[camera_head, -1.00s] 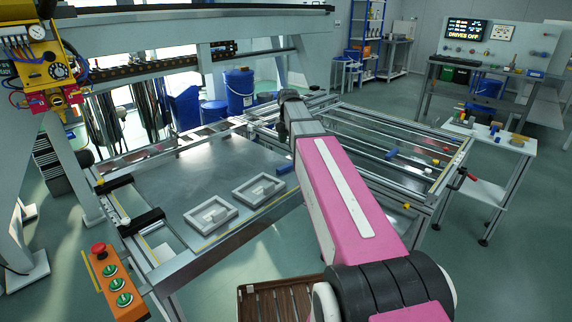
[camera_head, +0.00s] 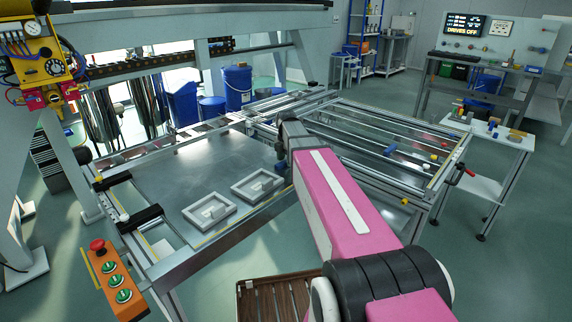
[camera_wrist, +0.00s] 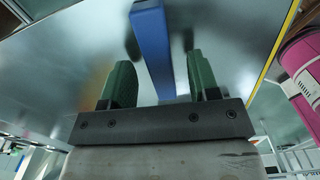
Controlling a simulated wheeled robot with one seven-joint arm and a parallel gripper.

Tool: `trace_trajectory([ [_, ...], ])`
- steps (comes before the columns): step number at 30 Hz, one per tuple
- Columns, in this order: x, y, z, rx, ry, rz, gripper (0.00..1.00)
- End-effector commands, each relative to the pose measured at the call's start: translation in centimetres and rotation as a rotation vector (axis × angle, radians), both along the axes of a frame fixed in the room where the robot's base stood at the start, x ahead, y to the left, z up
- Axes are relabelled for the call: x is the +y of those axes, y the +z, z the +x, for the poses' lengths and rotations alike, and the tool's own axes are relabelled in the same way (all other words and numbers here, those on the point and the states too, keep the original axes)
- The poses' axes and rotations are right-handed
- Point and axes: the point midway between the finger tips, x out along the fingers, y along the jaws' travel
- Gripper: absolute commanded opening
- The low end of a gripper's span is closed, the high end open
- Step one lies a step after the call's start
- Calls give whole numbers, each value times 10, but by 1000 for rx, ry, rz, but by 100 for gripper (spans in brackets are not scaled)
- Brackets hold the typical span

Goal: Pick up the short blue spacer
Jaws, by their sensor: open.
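A blue spacer (camera_wrist: 152,40) lies on the metal plate and shows in the wrist view between the two green fingers of my gripper (camera_wrist: 159,64). In the head view a small part of this blue piece (camera_head: 281,166) shows at the plate's right edge, mostly hidden by my arm's end. A second blue bar (camera_head: 390,150) lies on the frame further right.
Two grey square frames (camera_head: 209,211) sit on the metal plate (camera_head: 150,190), left of my arm. Rails with small coloured parts (camera_head: 432,157) lie to the right. An orange button box (camera_head: 118,285) is at the front left.

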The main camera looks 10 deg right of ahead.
Motion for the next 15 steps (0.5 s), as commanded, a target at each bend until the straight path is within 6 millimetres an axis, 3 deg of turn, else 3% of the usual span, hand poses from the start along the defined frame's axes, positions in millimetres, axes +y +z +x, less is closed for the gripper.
trace_trajectory([
  [9,0,-6,0,0,0,0,52],
  [14,0,-6,0,0,0,0,0],
  [15,0,-6,0,0,0,0,0],
])
